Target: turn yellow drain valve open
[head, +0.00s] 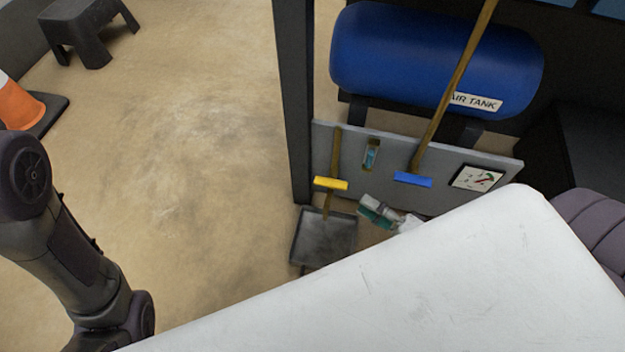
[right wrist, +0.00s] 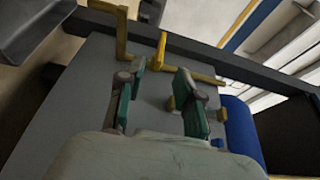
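The yellow drain valve handle (head: 331,184) is a short bar on a pipe at the left of a grey panel (head: 288,136). It lies roughly level in the head view. My right gripper (head: 378,212) is just to its right and in front of the panel's lower edge, apart from the handle. In the right wrist view my right gripper (right wrist: 160,72) has its two green fingers spread, with nothing held between them. Several yellow parts show beyond the fingers there; I cannot tell which is the handle. My left gripper is out of view.
A blue handle (head: 413,180) and a gauge (head: 477,179) sit right on the panel. A blue air tank (head: 430,60) is behind. A dark drain pan (head: 323,240) lies below. A dark post (head: 294,100) stands left of the panel.

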